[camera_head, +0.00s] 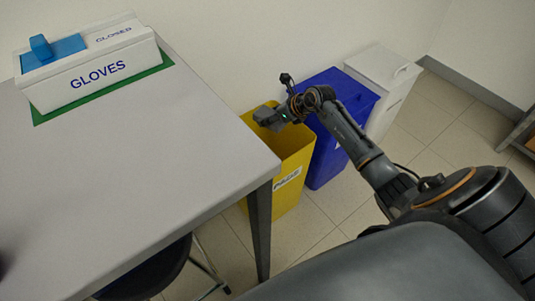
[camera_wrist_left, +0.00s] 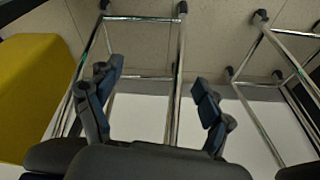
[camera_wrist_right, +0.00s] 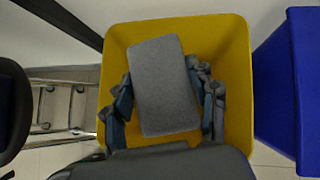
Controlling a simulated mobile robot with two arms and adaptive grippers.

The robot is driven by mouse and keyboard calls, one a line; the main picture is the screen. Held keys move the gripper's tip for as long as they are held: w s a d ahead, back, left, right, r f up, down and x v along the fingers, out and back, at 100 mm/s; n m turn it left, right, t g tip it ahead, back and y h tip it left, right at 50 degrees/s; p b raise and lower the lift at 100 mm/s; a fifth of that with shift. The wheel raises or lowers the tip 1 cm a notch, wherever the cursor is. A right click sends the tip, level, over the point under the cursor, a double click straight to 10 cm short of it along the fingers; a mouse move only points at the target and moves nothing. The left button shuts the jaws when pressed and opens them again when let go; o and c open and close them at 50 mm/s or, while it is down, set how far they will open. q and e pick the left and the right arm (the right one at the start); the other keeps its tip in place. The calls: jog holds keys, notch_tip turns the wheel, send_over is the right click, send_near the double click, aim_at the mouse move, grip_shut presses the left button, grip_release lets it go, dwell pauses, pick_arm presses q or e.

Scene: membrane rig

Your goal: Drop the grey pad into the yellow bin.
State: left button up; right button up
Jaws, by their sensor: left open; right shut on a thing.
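The grey pad (camera_wrist_right: 163,87) is a flat rectangular block between the fingers of my right gripper (camera_wrist_right: 167,95), which is shut on it. In the right wrist view the pad lies in front of the open mouth of the yellow bin (camera_wrist_right: 237,75). In the head view my right gripper (camera_head: 275,118) is over the mouth of the yellow bin (camera_head: 290,190), beside the table. The bin's front label is partly readable. In the left wrist view my left gripper (camera_wrist_left: 155,95) is open and empty, with chrome stool legs beyond it.
A blue bin (camera_head: 330,155) stands right of the yellow one, with a white bin (camera_head: 390,85) behind. A grey table (camera_head: 150,170) is on the left, with a white GLOVES box (camera_head: 95,75) on a green mat. A dark stool (camera_head: 150,275) is partly under the table.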

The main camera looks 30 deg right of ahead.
notch_tip(320, 180, down, 2)
jog(key=shift+b, duration=0.7)
pick_arm(q)
notch_tip(320, 180, up, 7)
jog(key=shift+s+a, duration=0.15)
jog(key=shift+s, duration=0.05)
pick_arm(e)
jog(key=shift+f, duration=0.15)
jog(key=o, duration=1)
jog(key=shift+o, duration=0.2)
jog(key=v, duration=1.2)
